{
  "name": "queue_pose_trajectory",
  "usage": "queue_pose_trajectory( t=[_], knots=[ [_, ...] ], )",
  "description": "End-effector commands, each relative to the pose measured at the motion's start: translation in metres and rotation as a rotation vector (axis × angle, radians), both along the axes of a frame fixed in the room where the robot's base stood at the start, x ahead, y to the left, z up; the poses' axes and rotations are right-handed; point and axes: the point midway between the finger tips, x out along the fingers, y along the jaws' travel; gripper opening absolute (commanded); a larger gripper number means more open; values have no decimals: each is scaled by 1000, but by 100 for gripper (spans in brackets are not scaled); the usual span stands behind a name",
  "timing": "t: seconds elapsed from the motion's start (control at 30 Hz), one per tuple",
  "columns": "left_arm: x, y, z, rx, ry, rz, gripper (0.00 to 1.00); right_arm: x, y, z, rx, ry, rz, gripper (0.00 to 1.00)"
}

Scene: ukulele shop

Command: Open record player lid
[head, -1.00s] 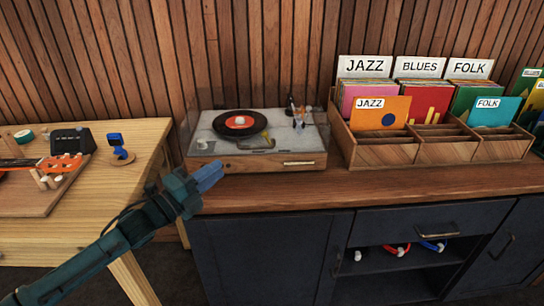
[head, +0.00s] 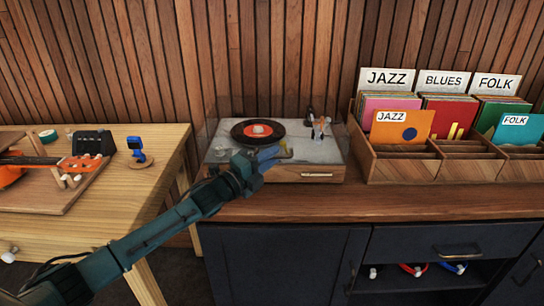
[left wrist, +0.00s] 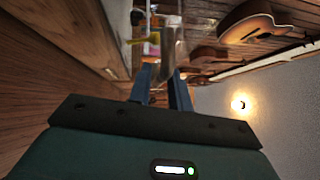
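The record player (head: 322,177) stands on the wooden counter, with a black record (head: 258,131) with an orange label on its deck. Faint clear edges around the deck look like its transparent lid; how far it is raised is hard to tell. My left gripper (head: 271,156) is in front of the player's front left part, hiding some of its front and deck edge. In the left wrist view the two blue fingers (left wrist: 162,88) stand apart with a gap between them, and nothing is clearly held. I cannot tell whether they touch the lid. My right gripper is not in view.
A wooden record crate (head: 400,170) with Jazz, Blues and Folk signs stands close to the player's right. A light wooden table (head: 115,215) with a ukulele (head: 35,161) and a blue gadget (head: 138,152) is at left. The counter (head: 400,204) is bare in front of the player.

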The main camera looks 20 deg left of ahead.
Motion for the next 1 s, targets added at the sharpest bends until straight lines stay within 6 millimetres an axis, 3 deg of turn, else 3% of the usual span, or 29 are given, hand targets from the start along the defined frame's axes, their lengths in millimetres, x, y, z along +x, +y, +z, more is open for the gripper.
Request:
queue_pose_trajectory(
  t=[0.4,0.63,1.0],
  knots=[
    [8,-5,1,1,0,-1,20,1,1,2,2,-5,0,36],
    [8,-5,1,0,0,-1,1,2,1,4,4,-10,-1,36],
    [7,-5,1,1,1,-1,0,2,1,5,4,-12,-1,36]
  ],
)
